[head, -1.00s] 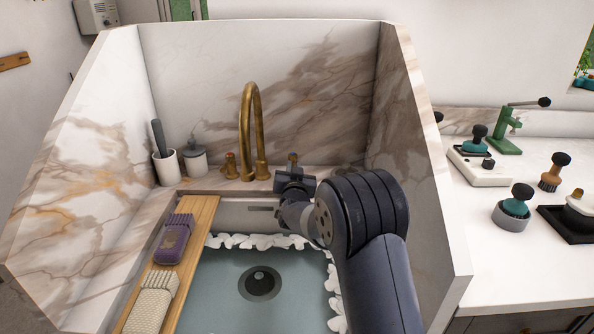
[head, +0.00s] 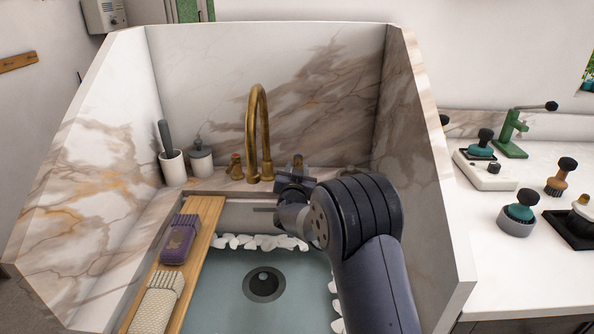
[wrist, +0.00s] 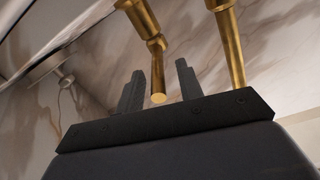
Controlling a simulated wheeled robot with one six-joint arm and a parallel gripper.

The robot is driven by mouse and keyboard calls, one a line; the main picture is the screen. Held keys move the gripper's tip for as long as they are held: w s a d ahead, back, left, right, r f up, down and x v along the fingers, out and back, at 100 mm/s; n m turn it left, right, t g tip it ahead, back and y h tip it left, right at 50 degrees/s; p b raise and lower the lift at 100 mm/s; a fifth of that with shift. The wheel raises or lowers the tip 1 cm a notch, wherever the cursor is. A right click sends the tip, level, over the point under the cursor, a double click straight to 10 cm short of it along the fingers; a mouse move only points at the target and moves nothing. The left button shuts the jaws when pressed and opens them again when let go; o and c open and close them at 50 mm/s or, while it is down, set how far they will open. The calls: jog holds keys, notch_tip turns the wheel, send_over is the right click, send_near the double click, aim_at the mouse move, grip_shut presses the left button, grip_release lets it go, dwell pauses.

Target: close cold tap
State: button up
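A brass gooseneck spout (head: 253,120) rises at the back of the marble-walled basin. A brass tap handle (head: 236,166) stands just left of it. The place right of the spout is covered by my gripper (head: 296,166), so I cannot clearly see the cold tap there. In the wrist view my gripper (wrist: 160,85) has its two dark fingers apart. The end of a brass part (wrist: 158,98) shows in the gap between them; I cannot tell whether it is touched or which part it is. Another brass piece (wrist: 229,45) is to its right.
A wooden board (head: 205,216) with a purple brush (head: 180,240) and a pale brush (head: 156,302) lies along the basin's left side. A white cup (head: 173,168) and a grey lidded jar (head: 201,161) stand back left. The marble side wall (head: 425,130) is close right of my arm.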

jog(key=shift+s, duration=0.1)
jog(key=s, duration=1)
jog(key=shift+s+a+b, duration=0.15)
jog(key=shift+s+b, duration=0.15)
jog(key=shift+s, duration=0.05)
jog(key=shift+w, duration=0.1)
jog(key=w, duration=1)
jog(key=shift+w+d+f+p, duration=0.1)
jog(key=shift+w+d+p, duration=0.1)
jog(key=shift+w+p, duration=0.15)
